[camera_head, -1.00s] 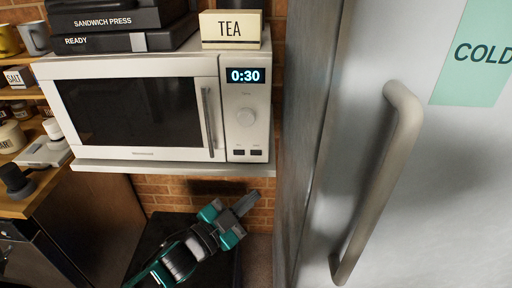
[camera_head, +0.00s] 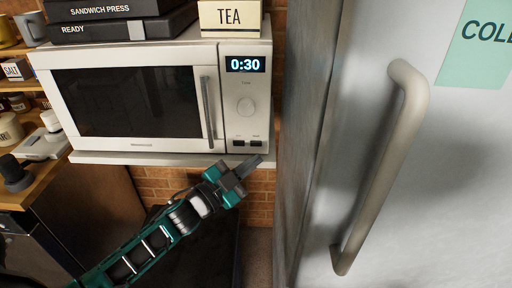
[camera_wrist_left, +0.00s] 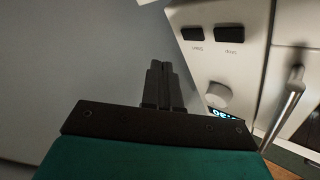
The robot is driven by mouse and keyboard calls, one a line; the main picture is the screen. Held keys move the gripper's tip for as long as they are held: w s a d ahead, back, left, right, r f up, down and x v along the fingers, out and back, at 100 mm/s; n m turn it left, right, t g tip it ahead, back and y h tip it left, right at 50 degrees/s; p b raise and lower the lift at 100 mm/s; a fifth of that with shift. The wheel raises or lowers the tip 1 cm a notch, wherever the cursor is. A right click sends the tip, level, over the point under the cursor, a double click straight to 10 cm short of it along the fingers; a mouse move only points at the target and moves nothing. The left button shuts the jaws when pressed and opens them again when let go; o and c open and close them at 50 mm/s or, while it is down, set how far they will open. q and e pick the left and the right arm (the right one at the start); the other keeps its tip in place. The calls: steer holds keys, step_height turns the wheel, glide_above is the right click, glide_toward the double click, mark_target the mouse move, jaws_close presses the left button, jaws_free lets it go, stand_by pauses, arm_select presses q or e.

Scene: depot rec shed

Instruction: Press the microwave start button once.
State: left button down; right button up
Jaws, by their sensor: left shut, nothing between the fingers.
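The white microwave (camera_head: 222,95) sits on a shelf, its door shut and its display (camera_head: 245,64) reading 0:30.
The grey fridge (camera_head: 355,130) with a long handle (camera_head: 395,150) stands close on the right. The shelf edge (camera_head: 165,158) juts out under the microwave. A TEA box (camera_head: 230,17) and black boxes (camera_head: 125,20) lie on top. Open shelving (camera_head: 25,165) holds jars at left.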

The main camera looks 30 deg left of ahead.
mark_target(256, 144)
arm_select(q)
steer(key=shift+w+a, duration=0.35)
steer(key=shift+w, duration=0.4)
steer(key=shift+w+a, duration=0.35)
steer(key=shift+w, duration=0.35)
stand_by(1.0)
steer(key=shift+w+a, duration=0.2)
steer(key=shift+w, duration=0.2)
